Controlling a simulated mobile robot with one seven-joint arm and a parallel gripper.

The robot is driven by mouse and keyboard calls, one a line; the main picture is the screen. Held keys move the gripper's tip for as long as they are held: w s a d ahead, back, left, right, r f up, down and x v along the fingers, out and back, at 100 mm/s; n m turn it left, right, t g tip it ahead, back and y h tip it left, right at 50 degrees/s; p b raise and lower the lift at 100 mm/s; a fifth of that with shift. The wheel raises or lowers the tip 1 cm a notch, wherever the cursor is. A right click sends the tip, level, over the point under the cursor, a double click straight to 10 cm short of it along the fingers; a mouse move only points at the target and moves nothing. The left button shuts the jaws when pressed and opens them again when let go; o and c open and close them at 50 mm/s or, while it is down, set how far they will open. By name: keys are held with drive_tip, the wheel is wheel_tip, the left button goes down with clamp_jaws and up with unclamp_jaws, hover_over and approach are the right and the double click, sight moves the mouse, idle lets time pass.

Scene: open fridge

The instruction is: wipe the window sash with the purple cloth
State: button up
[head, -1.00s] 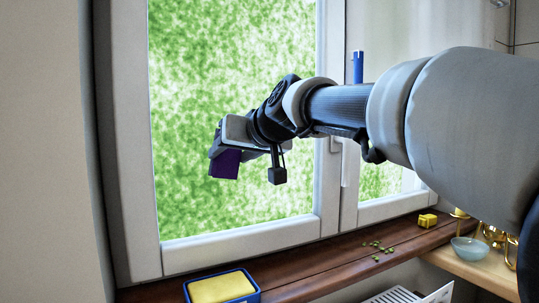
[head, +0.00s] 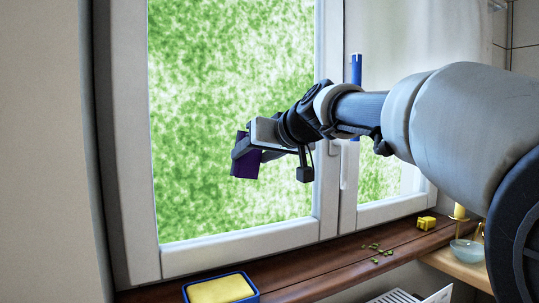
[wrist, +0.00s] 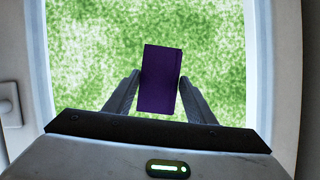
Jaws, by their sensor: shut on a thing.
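The purple cloth (head: 247,162) is a small dark rectangle held in front of the window pane. My gripper (head: 240,150) is shut on it. In the wrist view the cloth (wrist: 160,80) stands between the two fingers of my gripper (wrist: 160,88), with the green pane behind it. The window sash (head: 240,245) is a white frame around the pane; its left upright, lower rail and right upright show. The cloth appears over the glass, apart from the frame bars in the picture. I cannot tell whether it touches the glass.
A blue tray with a yellow sponge (head: 221,290) sits at the left on the brown sill (head: 310,268). Green crumbs (head: 376,251) and a yellow block (head: 426,223) lie further right. A glass bowl (head: 467,250) stands on the wooden shelf. A window handle (wrist: 8,104) shows at left in the wrist view.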

drive_tip(key=w+d, duration=0.3)
drive_tip(key=d, duration=0.2)
drive_tip(key=shift+w+d, duration=0.2)
drive_tip(key=shift+d, duration=0.05)
idle(0.3)
drive_tip(key=shift+s+d, duration=0.5)
drive_tip(key=shift+s, duration=0.35)
drive_tip(key=shift+s+d, duration=0.5)
drive_tip(key=shift+s, duration=0.35)
drive_tip(key=shift+s+d, duration=0.5)
drive_tip(key=shift+s, duration=0.35)
drive_tip(key=shift+s, duration=0.1)
drive_tip(key=shift+s+d, duration=0.4)
drive_tip(key=shift+s, duration=0.2)
drive_tip(key=shift+s+d, duration=0.4)
drive_tip(key=shift+s, duration=0.2)
drive_tip(key=shift+w+a, duration=0.1)
